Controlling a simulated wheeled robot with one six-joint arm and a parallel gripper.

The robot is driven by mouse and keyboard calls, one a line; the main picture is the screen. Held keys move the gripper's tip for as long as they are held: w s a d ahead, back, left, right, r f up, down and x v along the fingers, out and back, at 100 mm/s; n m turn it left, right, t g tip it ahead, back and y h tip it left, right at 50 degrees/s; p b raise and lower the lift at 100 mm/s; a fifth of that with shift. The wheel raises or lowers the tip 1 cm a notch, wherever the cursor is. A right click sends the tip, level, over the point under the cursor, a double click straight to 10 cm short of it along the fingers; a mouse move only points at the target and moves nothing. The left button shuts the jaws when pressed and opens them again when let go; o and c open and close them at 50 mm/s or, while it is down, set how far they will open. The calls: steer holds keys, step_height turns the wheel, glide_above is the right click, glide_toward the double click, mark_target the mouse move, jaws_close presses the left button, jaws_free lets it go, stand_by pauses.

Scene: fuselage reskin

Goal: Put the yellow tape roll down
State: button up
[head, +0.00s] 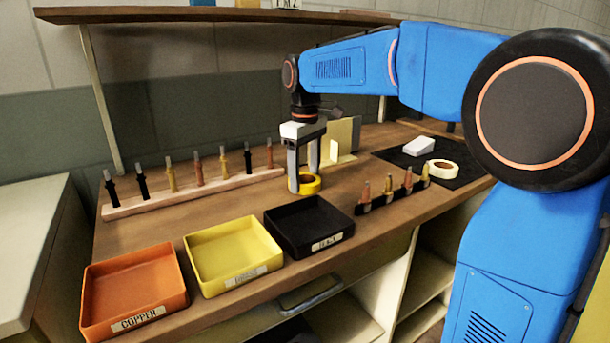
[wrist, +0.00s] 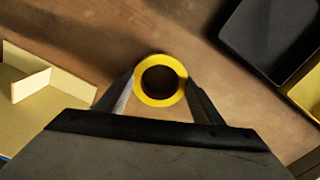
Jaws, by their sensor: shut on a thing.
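The yellow tape roll (head: 308,184) is at the wooden bench top, just behind the black tray. My gripper (head: 304,180) points down and its two fingers are shut on the roll. In the wrist view the yellow tape roll (wrist: 160,59) sits between the fingertips of my gripper (wrist: 159,84), one finger on each side, its round hole facing the camera. The roll lies flat and close to the wood; I cannot tell whether it touches the bench.
Orange (head: 135,290), yellow (head: 232,255) and black (head: 309,226) trays line the front edge. A wooden rack (head: 196,193) with several tools stands at the left. A small dark rack (head: 392,199) is to the right. A black mat (head: 458,177) holds a white tape roll (head: 441,169) and a white block (head: 419,146).

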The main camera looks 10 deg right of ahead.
steer(key=o, duration=0.6)
steer(key=shift+f, duration=0.15)
steer(key=o, duration=0.4)
steer(key=shift+o, duration=0.2)
